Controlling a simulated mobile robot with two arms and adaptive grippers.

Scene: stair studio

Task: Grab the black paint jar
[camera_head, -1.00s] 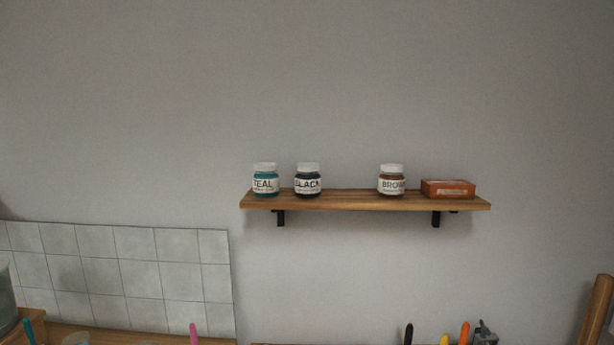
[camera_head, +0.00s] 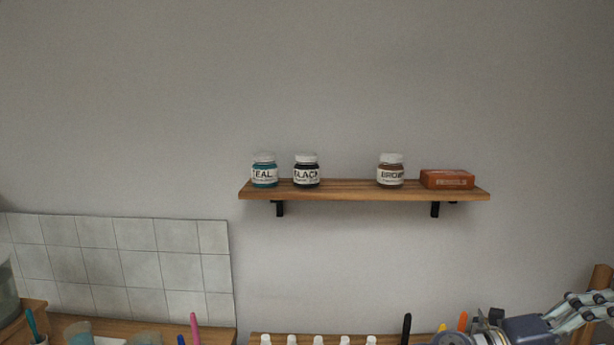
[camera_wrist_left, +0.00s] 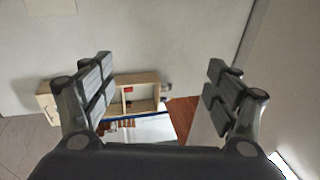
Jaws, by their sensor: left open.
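The black paint jar (camera_head: 306,171) has a white lid and a pale label reading BLACK. It stands upright on the wooden wall shelf (camera_head: 345,191), just right of the teal jar (camera_head: 264,171). My left gripper (camera_wrist_left: 163,90) shows only in the left wrist view, with its fingers wide apart and nothing between them. The black jar is not in that view. A gripper (camera_head: 582,308), which I take as my right, is at the lower right of the head view, well below and right of the jar. Whether its fingers are open is unclear.
A brown jar (camera_head: 391,171) and an orange-brown box (camera_head: 447,179) stand further right on the shelf. Several white caps, brushes and pens stand along the bottom edge. The wall above the shelf is bare. The left wrist view shows a wooden cubby unit (camera_wrist_left: 137,80) beyond the fingers.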

